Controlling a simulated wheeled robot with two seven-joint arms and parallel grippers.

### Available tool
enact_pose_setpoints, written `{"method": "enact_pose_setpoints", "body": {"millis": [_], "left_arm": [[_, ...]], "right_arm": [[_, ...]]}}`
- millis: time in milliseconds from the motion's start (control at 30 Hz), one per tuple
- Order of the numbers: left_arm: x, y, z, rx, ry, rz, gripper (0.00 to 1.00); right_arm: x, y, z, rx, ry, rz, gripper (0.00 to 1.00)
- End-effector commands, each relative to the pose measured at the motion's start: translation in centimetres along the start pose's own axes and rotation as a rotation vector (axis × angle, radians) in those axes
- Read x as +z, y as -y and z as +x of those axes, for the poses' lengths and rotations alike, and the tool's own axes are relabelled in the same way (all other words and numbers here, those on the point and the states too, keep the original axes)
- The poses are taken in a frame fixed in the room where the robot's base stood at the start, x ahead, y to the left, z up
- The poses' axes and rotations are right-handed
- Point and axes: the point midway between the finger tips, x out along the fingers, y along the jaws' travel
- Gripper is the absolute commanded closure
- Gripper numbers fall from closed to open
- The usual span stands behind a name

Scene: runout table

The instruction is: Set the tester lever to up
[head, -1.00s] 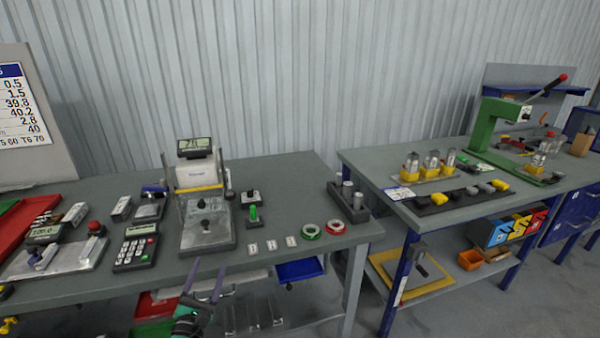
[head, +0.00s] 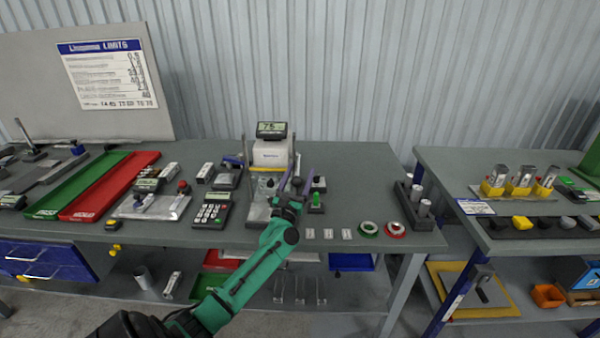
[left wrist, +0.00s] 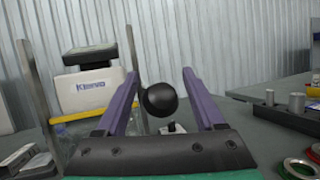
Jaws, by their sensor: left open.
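The tester (head: 270,153) is a white box with a yellow band and a small dark display on top, at the back of the grey table. It also shows at the left in the left wrist view (left wrist: 88,92). My left gripper (head: 298,179) is open in front of the tester's right side. In the left wrist view, a round black knob (left wrist: 160,99), apparently the lever's, lies between the two purple fingers, with gaps on both sides. The lever's shaft is mostly hidden, so I cannot tell its position. My right gripper is not in view.
A calculator (head: 211,211) and a red tray (head: 110,185) lie left of the tester. A green tape roll (head: 368,229) and a black holder with grey cylinders (head: 413,206) stand to the right. A second table (head: 470,170) is beyond a gap.

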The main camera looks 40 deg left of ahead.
Motion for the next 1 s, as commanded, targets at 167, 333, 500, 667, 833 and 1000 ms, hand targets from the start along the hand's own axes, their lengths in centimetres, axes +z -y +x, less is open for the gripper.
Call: {"method": "enact_pose_setpoints", "body": {"millis": [167, 333, 500, 667, 833, 1000], "left_arm": [[-0.06, 0.04, -0.01, -0.001, -0.001, 0.000, 0.30], [-0.05, 0.05, -0.04, -0.001, -0.001, 0.000, 0.87], [-0.05, 0.08, -0.05, -0.001, -0.001, 0.000, 1.00], [-0.06, 0.07, -0.05, -0.001, -0.001, 0.000, 1.00], [-0.06, 0.08, -0.06, -0.001, -0.001, 0.000, 1.00], [-0.07, 0.08, -0.07, -0.001, -0.001, 0.000, 1.00]], "right_arm": [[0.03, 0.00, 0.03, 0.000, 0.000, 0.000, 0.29], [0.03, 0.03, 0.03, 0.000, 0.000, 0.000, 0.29], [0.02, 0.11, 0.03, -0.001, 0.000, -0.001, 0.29], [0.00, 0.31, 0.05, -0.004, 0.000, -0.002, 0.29], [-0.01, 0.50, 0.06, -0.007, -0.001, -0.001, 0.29], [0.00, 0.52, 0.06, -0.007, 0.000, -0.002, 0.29]]}}
